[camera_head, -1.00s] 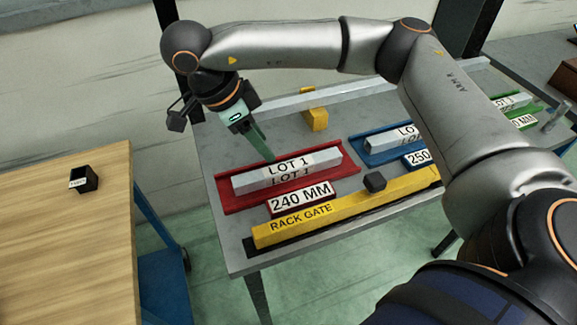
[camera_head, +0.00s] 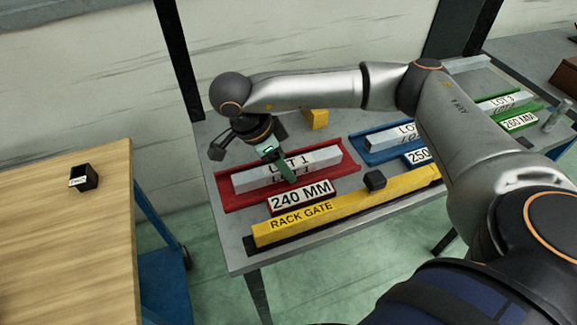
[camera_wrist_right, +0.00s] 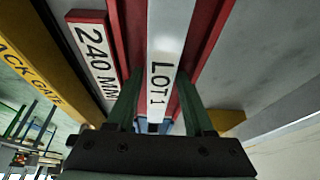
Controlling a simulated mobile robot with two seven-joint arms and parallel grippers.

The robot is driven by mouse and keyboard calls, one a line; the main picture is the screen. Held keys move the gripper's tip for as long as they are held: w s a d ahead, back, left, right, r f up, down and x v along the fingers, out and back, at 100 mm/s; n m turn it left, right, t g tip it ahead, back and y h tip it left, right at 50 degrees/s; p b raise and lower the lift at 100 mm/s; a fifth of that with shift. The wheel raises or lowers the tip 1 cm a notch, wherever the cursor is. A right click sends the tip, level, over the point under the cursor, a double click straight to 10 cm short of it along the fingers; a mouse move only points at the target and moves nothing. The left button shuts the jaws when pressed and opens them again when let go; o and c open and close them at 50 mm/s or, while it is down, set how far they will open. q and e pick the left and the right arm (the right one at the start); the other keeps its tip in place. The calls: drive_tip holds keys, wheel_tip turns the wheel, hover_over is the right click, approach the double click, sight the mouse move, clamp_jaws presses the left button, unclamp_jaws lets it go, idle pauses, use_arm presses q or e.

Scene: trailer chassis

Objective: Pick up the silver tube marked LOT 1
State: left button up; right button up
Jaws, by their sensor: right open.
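The silver tube marked LOT 1 (camera_head: 320,158) lies in a red tray (camera_head: 348,168) on the grey table. My right gripper (camera_head: 287,174) is down at the tube and hides part of its label. The wrist view shows the tube (camera_wrist_right: 166,45) running between the two green fingers of the open right gripper (camera_wrist_right: 160,108), one finger on each side. I cannot tell whether either finger touches it. My left gripper is not in view.
A 240 MM sign (camera_head: 300,196) and a yellow RACK GATE bar (camera_head: 335,214) lie in front of the tray. A blue tray (camera_head: 367,158) and a green tray (camera_head: 535,108) hold other tubes to the right. A wooden table (camera_head: 70,240) with a small black box (camera_head: 85,178) stands left.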

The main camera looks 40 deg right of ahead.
drive_tip(key=shift+c, duration=0.3)
clamp_jaws()
idle(0.3)
